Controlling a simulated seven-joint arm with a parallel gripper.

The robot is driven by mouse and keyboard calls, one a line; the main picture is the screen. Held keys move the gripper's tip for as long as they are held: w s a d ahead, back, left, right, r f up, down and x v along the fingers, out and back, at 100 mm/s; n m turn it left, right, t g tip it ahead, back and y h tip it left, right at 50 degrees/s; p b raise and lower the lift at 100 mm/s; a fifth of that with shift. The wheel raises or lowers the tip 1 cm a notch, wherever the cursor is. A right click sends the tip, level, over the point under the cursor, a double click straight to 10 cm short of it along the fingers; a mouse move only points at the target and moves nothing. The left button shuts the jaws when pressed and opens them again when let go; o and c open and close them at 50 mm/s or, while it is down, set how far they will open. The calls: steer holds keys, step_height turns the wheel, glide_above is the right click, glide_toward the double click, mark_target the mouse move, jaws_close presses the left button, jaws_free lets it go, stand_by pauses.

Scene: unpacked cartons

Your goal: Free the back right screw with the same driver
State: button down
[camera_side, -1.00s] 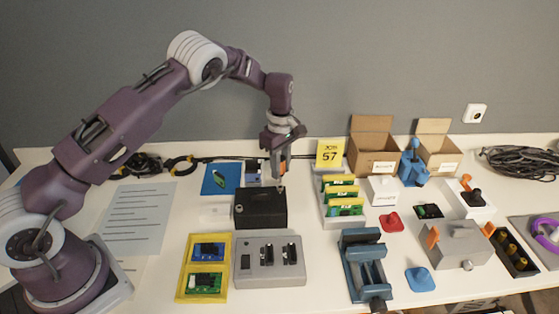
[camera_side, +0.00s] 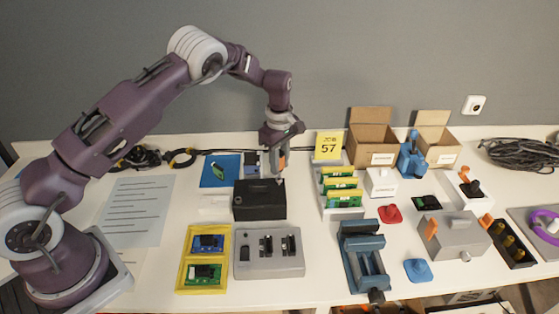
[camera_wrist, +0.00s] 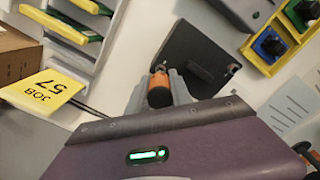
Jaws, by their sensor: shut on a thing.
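A black box (camera_side: 258,207) stands near the middle of the table; it also shows in the wrist view (camera_wrist: 178,55). My gripper (camera_side: 281,160) is above the box's back right corner, pointing down. It is shut on a driver with an orange and black handle (camera_wrist: 158,90). The driver's lower end reaches down to the box's back right corner in the side view. I cannot tell whether its tip sits in the screw there. The back right screw is hidden by the driver and my fingers.
A grey fixture (camera_side: 269,268) and a yellow tray (camera_side: 184,274) with boards stand in front. A rack of green boards (camera_side: 325,209) is to the right, with the yellow JOB 57 card (camera_side: 328,146) behind. A blue mat (camera_side: 212,180) lies behind left. Paper sheets lie left.

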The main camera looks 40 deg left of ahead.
steer(key=shift+f, duration=0.55)
steer(key=n, duration=0.9)
steer(key=shift+n, duration=0.4)
steer(key=n, duration=0.5)
steer(key=shift+a+n, duration=0.1)
steer(key=shift+n, duration=0.3)
steer(key=n, duration=0.3)
steer(key=shift+w, duration=0.1)
steer(key=shift+m, duration=0.7)
steer(key=shift+r, duration=0.1)
